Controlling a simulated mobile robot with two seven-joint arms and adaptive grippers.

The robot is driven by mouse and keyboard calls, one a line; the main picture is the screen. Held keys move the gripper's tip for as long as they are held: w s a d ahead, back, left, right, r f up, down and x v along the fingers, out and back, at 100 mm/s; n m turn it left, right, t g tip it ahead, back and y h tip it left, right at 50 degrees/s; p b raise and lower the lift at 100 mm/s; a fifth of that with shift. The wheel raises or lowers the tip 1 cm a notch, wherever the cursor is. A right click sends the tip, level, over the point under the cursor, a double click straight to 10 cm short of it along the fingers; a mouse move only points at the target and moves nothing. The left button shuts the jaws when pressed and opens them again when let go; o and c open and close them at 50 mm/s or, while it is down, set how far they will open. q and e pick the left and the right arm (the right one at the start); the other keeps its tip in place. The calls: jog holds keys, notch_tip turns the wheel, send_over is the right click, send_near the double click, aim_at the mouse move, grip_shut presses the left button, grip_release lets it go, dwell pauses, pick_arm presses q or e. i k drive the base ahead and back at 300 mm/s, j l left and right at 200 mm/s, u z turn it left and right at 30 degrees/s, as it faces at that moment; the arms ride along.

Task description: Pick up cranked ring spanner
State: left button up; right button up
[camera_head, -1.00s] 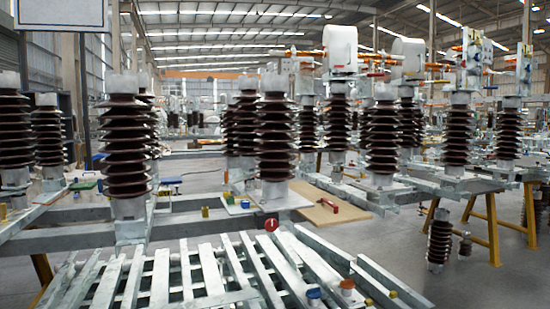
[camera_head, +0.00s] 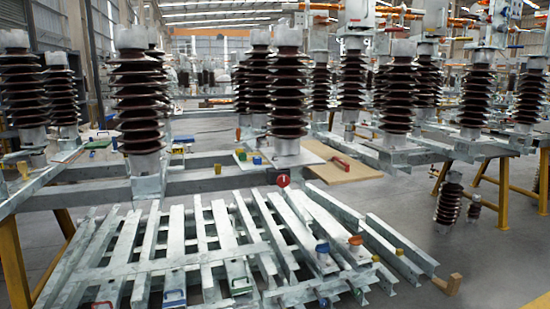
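I cannot make out a cranked ring spanner for certain in the head view. A small red object (camera_head: 341,163) lies on a tan board (camera_head: 350,175) behind the steel bars, too small to identify. Neither of my grippers is in view.
Galvanised steel bars (camera_head: 150,267) lie side by side in front. Brown ribbed insulators (camera_head: 139,105) stand on the frame behind. Yellow trestle legs (camera_head: 14,265) stand at the left. A wooden block (camera_head: 448,284) is at the right. Grey floor is clear at the lower right.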

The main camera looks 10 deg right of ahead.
aim_at(346, 166)
jog(key=i+l, duration=0.15)
jog(key=l, duration=0.2)
jog(key=i+l+u, duration=0.1)
jog(key=l, duration=0.3)
jog(key=i+l, duration=0.1)
jog(key=l, duration=0.25)
jog(key=i+l+u, duration=0.1)
jog(key=l, duration=0.3)
